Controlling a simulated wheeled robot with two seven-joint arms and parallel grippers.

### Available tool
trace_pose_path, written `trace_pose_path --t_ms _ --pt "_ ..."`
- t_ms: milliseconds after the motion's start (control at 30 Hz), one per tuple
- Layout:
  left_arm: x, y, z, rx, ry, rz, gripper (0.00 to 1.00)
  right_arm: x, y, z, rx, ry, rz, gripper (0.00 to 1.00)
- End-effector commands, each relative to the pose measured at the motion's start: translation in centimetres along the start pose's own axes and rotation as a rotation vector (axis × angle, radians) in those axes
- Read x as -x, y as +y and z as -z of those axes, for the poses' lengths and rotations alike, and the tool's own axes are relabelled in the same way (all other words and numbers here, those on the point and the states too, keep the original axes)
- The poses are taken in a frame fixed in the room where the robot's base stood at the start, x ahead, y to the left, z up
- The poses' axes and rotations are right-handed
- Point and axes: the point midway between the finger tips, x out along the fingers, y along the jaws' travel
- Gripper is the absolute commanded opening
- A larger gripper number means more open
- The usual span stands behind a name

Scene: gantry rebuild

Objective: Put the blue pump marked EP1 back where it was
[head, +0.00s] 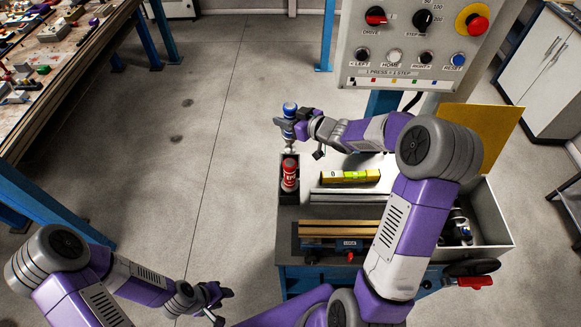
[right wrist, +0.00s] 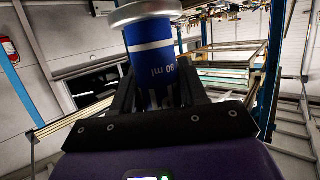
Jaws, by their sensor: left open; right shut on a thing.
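My right gripper (head: 293,126) is shut on the blue pump (head: 290,108). In the right wrist view the pump (right wrist: 152,52) shows a blue body with white bands, "80 ml" lettering and a silver end, between the fingers. No EP1 mark is readable. In the head view the pump is roughly upright, above the back of a dark narrow holder (head: 281,194) at the bench's left end. My left gripper (head: 222,296) is open and empty, low over the floor left of the bench.
A yellow spirit level (head: 350,177) lies right of the holder. A vice with wooden jaws (head: 340,229) is in front. A grey bin (head: 492,222) with dark parts stands at the right. A control panel (head: 420,45) rises behind. The floor at left is clear.

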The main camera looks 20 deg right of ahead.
Motion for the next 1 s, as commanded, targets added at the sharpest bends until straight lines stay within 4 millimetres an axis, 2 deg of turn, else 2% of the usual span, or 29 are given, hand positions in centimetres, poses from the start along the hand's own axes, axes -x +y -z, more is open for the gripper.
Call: trace_pose_path --t_ms 33,167,433,667,867,1000 --pt "-0.6 -0.2 0.0 0.0 0.0 0.0 0.43 -0.2 0.0 -0.6 0.0 0.003 0.0 0.03" --pt "-1.0 -0.4 0.0 0.0 0.0 0.0 0.43 -0.5 0.0 -1.4 -0.002 0.002 0.001 0.03" --pt "-1.9 -0.7 0.1 0.0 0.0 0.0 0.43 -1.9 -0.1 -5.8 -0.003 0.001 0.001 0.03" --pt "-2.1 -0.8 0.1 0.0 0.0 0.0 0.43 -2.4 0.0 -7.5 -0.001 0.003 0.0 0.03" --pt "-2.4 -0.9 0.1 0.0 0.0 0.0 0.43 -3.2 0.0 -10.1 -0.002 0.001 0.0 0.03" --pt "-2.4 -0.9 0.1 0.0 0.0 0.0 0.43 -3.4 0.0 -10.4 0.002 0.004 -0.001 0.03"
